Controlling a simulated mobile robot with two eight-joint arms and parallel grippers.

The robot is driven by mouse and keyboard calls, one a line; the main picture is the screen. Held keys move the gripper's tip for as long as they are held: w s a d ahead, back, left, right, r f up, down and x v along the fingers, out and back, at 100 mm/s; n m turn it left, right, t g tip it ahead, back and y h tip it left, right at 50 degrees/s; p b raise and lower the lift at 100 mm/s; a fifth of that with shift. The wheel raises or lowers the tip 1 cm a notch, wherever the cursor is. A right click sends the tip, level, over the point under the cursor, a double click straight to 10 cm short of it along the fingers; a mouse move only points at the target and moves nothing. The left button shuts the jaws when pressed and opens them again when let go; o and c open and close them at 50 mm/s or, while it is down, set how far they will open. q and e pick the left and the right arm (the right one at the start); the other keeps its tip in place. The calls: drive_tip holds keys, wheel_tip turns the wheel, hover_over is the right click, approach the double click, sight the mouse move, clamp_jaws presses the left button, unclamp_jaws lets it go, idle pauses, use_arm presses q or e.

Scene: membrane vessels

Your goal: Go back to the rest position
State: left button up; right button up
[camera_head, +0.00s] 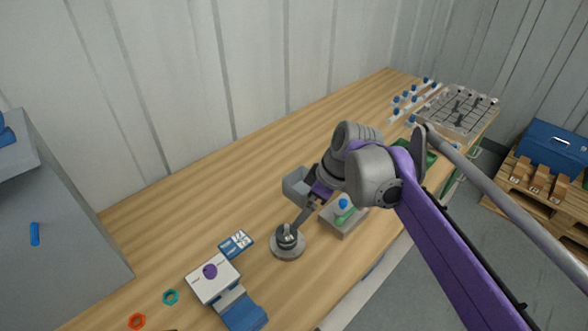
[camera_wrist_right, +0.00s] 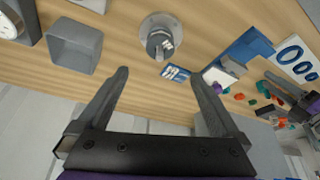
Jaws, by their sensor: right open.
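My right arm comes in from the right in the head view and reaches over the table (camera_head: 180,228). My right gripper (camera_head: 303,216) is above the table, by the round grey metal fixture (camera_head: 287,249). In the right wrist view the gripper (camera_wrist_right: 160,78) has its two dark fingers wide apart with nothing between them. The round fixture (camera_wrist_right: 160,22) shows beyond the fingertips, apart from them.
A grey open box (camera_head: 296,184) and a grey block with green and blue parts (camera_head: 340,222) flank the arm. A blue-and-white card (camera_head: 236,243), white block (camera_head: 212,287) and coloured rings (camera_head: 170,297) lie nearer. A grey cabinet (camera_head: 60,240) stands left. The back-left tabletop is clear.

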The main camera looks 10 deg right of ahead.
drive_tip(key=s+d+f+m+t+h, duration=0.1)
drive_tip(key=s+f+m, duration=0.4)
drive_tip(key=s, duration=0.5)
drive_tip(key=s+d+f+m+t+h, duration=0.1)
drive_tip(key=s+d+f+m, duration=0.3)
drive_tip(key=s, duration=0.6)
wheel_tip(320, 180, down, 4)
drive_tip(key=shift+d+r+m+t+h+p, duration=0.2)
drive_tip(key=shift+m+t+h+p, duration=0.25)
drive_tip(key=shift+m+h, duration=0.55)
drive_tip(key=shift+c, duration=0.2)
